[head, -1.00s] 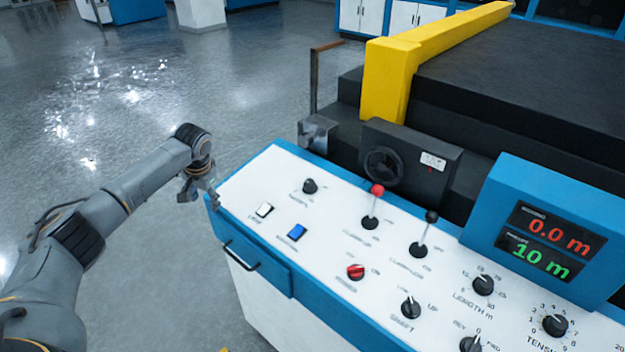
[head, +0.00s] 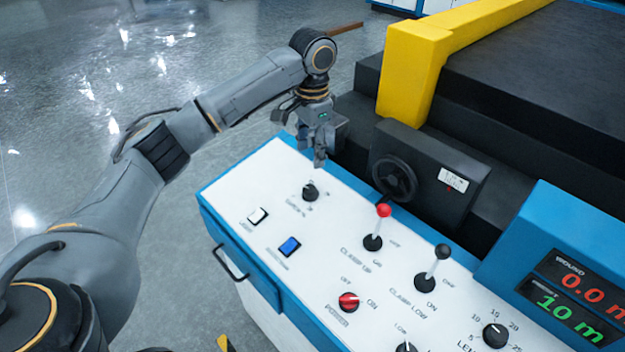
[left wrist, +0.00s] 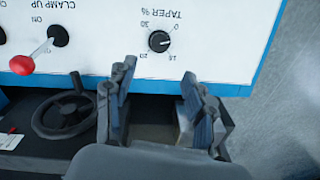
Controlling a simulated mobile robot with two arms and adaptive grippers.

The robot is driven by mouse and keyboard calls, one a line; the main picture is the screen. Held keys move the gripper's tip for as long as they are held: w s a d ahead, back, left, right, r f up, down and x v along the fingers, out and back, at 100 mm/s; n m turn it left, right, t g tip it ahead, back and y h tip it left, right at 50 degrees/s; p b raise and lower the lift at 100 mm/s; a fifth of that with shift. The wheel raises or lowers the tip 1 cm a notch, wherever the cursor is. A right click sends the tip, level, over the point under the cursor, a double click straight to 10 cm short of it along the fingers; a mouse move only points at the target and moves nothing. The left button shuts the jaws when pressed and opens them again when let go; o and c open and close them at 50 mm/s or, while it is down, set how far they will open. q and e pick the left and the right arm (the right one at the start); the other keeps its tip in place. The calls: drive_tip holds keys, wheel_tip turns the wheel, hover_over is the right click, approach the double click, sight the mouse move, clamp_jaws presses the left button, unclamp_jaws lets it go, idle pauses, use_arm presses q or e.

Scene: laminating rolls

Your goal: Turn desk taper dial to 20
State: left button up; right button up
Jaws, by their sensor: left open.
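The taper dial (head: 310,192) is a small black knob with a white pointer line near the far left end of the white desk panel. In the left wrist view the taper dial (left wrist: 159,41) appears upside down, with "TAPER %" and numbers around it; its pointer is towards the right, on the 0 side. My left gripper (head: 310,150) is above the desk's far edge, just behind the dial and apart from it. In the left wrist view my left gripper (left wrist: 158,100) has its two fingers spread with nothing between them. My right gripper is out of view.
Near the dial are a white button (head: 258,216), a blue button (head: 290,246) and a red-knobbed clamp lever (head: 383,211). A black handwheel (head: 394,180) is on a box behind the panel. A yellow beam (head: 412,75) rises behind it. Open floor lies left.

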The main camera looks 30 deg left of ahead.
use_arm(q)
drive_tip(key=p, duration=0.1)
hover_over(309, 188)
drive_tip(key=f, duration=0.5)
drive_tip(key=shift+s+d+f, duration=0.1)
drive_tip(key=shift+s+f, duration=0.15)
drive_tip(key=shift+s, duration=0.05)
drive_tip(key=f, duration=0.3)
drive_tip(key=f+p, duration=0.1)
drive_tip(key=f, duration=0.1)
drive_tip(key=shift+w+f, duration=0.25)
drive_tip(key=shift+f, duration=0.25)
drive_tip(key=shift+c, duration=0.2)
clamp_jaws()
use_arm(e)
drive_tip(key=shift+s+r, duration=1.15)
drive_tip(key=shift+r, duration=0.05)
